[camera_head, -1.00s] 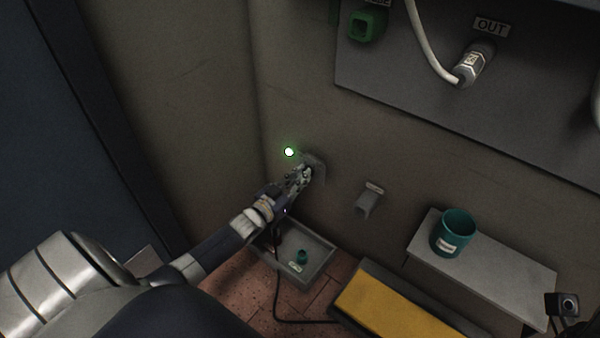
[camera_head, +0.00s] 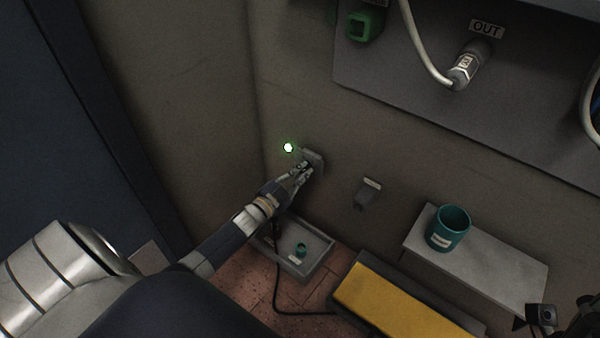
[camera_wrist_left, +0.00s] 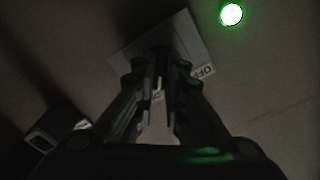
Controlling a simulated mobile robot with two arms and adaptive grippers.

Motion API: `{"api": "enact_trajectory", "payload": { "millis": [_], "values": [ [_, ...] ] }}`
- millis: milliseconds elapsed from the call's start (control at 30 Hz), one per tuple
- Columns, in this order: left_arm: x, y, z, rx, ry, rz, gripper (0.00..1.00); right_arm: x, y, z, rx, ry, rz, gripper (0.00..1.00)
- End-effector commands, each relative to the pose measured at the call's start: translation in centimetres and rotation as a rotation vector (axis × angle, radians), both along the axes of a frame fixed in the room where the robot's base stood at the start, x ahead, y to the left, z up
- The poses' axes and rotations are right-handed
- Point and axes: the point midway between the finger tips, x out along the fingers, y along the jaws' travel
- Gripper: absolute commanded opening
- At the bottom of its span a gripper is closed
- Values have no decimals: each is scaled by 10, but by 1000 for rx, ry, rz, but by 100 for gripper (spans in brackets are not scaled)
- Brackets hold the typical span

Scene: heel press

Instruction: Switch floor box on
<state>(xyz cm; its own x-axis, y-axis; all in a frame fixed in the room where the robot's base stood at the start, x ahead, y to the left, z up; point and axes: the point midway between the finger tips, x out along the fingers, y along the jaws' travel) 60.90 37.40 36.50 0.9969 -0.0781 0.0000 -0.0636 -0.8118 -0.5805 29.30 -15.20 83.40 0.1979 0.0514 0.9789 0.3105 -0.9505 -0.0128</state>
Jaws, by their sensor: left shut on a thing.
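The floor box (camera_head: 316,158) is a grey plate low on the wall near the corner. In the left wrist view the box (camera_wrist_left: 187,35) carries a label reading OFF, partly covered by my fingers. A green light (camera_head: 288,147) glows on the wall just above and left of the box; it also shows in the left wrist view (camera_wrist_left: 231,14). My left gripper (camera_head: 305,170) is at the front of the box, its fingers close together on what looks like the switch. The switch itself is mostly hidden by the fingers.
A grey tray (camera_head: 322,262) with a small teal item (camera_head: 300,250) lies below my left forearm. A yellow pedal (camera_head: 395,303) is on the floor. A teal cup (camera_head: 450,229) stands on a shelf (camera_head: 505,272). A small grey wall holder (camera_head: 366,193) is right of the box.

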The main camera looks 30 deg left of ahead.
Motion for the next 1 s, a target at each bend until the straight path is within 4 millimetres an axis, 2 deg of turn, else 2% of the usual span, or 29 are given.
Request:
{"api": "enact_trajectory", "payload": {
  "millis": [400,433,500,867,1000],
  "values": [
    [0,-1,-1,10,0,-2,0,1,0,-2,-2,8,0,47],
    [0,-1,-1,9,0,-2,18,1,0,-2,-2,8,0,47],
    [0,-1,-1,9,0,-2,31,1,0,-2,-1,7,0,47],
    [-1,0,0,7,0,-1,31,0,0,1,-2,-7,-1,47],
    [-11,1,-1,7,2,0,31,0,0,1,-2,-4,0,47]
  ]
}}
